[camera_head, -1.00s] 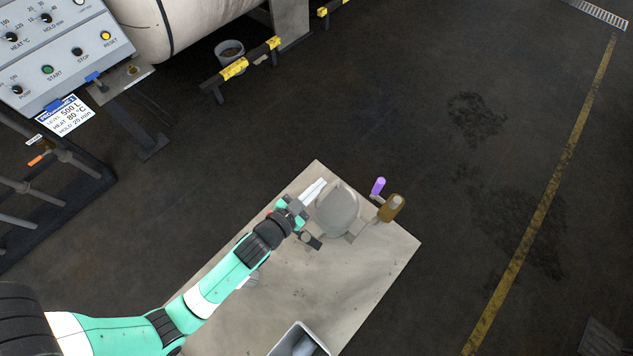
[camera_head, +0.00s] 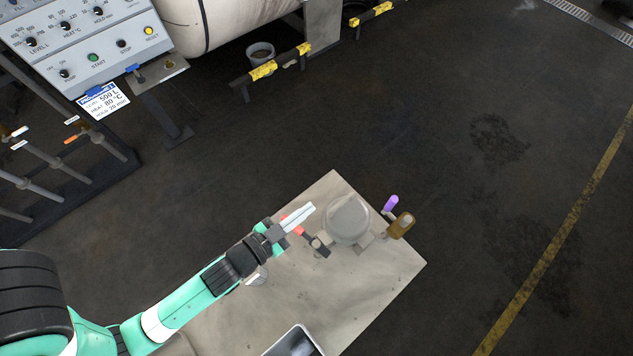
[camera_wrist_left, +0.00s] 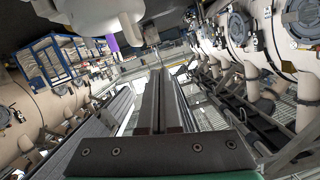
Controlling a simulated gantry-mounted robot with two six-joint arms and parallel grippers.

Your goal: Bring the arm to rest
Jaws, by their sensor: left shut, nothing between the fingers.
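My left gripper (camera_head: 303,216) is above the pale table (camera_head: 310,290) in the head view, at the end of my green and white arm. Its two fingers lie together, shut and empty. The fingers (camera_wrist_left: 160,100) also show side by side in the left wrist view, with nothing between them. The tips point up and right, just left of a grey rounded vessel (camera_head: 347,220) on the table. I cannot tell the exact height of the gripper above the table. My right gripper is not in view.
A grey bin (camera_head: 293,342) is at the near edge. The control panel (camera_head: 85,40), pipe rack (camera_head: 60,170) and yellow-black barrier (camera_head: 270,68) stand farther left and back. The floor right is clear.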

